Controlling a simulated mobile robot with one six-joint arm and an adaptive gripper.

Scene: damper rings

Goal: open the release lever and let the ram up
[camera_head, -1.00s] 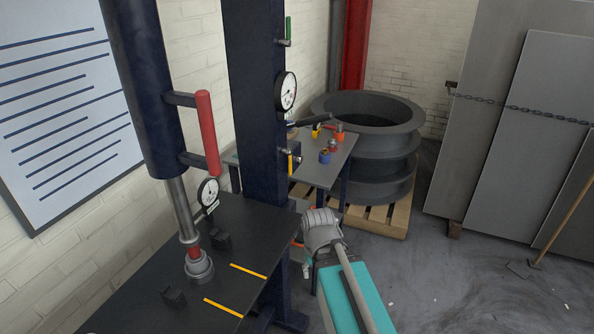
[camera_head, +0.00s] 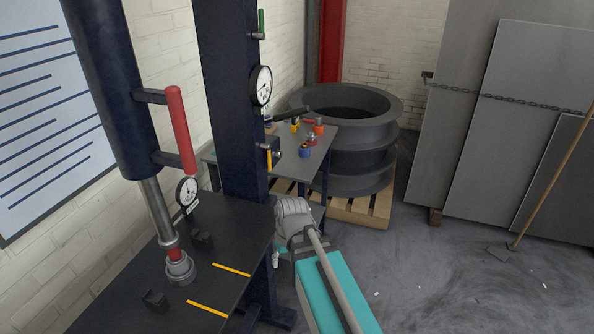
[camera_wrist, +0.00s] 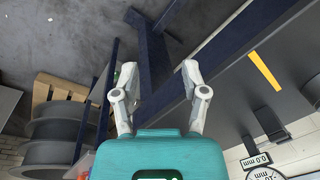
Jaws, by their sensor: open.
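The press column (camera_head: 232,110) carries a green-handled lever (camera_head: 261,24) near its top, upright, and a yellow-handled lever (camera_head: 269,158) lower down, hanging. I cannot tell which is the release lever. The silver ram (camera_head: 158,215) extends down from the dark cylinder (camera_head: 110,90). Its lower end meets a stepped grey piece (camera_head: 180,268) on the press bed; a red band shows there. In the wrist view my gripper (camera_wrist: 160,72) is open and empty, with the dark blue frame and bed edge beyond its fingers. In the head view my arm hides most of it, right of the bed.
A dial gauge (camera_head: 187,191) stands behind the ram, and a round gauge (camera_head: 261,85) is on the column. A side table (camera_head: 318,150) holds small coloured parts. Large grey rings (camera_head: 350,145) sit on a pallet (camera_head: 362,212). Open floor (camera_head: 440,270) lies to the right.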

